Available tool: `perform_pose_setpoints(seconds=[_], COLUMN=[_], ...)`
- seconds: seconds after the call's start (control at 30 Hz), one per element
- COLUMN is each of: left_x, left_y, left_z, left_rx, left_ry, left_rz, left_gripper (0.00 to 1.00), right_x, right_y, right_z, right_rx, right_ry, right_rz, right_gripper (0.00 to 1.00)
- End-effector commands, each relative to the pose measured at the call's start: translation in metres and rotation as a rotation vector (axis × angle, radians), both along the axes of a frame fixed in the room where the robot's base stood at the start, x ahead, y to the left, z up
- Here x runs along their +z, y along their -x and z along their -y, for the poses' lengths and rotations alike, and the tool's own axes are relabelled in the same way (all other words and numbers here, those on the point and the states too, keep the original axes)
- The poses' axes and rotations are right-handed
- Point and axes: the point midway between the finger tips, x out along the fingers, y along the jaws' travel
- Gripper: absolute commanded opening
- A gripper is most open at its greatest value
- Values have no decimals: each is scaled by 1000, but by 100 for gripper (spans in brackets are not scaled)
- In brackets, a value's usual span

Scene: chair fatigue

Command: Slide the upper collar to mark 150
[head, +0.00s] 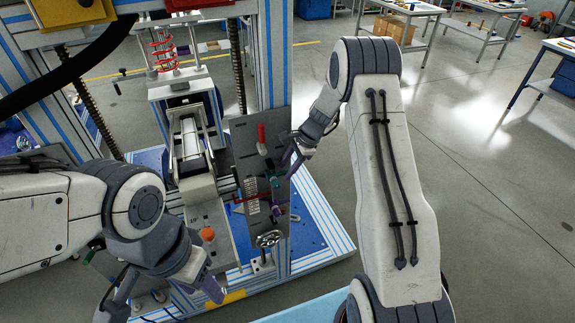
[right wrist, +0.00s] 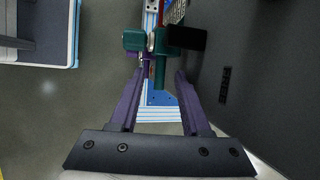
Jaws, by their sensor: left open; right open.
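A dark grey panel (head: 243,135) on the machine frame carries a white scale (head: 252,188) and small coloured fittings. A green collar-like piece (head: 273,180) sits on it above a purple one (head: 278,208); I take the green one for the upper collar. The scale numbers are too small to read. My right gripper (head: 290,160) is open beside the panel. My left gripper (head: 208,287) is open and low at the front left, away from the panel.
A red handle (head: 262,133) is at the panel's upper part and a handwheel (head: 268,239) at its foot. An orange knob (head: 207,234) stands left of the panel. The blue-striped frame (head: 325,222) surrounds the base.

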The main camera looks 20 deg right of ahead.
Motion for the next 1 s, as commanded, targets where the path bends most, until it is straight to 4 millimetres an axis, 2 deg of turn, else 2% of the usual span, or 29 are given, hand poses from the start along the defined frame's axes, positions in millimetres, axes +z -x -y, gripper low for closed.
perform_pose_setpoints(seconds=[0.23,0.27,0.3,0.37,0.4,1.0], left_x=[0,0,0,0,0,0], left_y=[0,0,0,0,0,0], left_z=[0,0,0,0,0,0], left_rx=[0,0,0,0,0,0], left_ry=[0,0,0,0,0,0], left_rz=[0,0,0,0,0,0], left_gripper=[50,50,50,50,50,50], right_x=[-1,-1,-1,-1,-1,-1], right_y=[0,0,0,0,0,0], right_z=[0,0,0,0,0,0], right_rx=[0,0,0,0,0,0], right_ry=[1,1,0,0,0,0], right_rz=[0,0,0,0,0,0], right_gripper=[47,43,28,5,0,0])
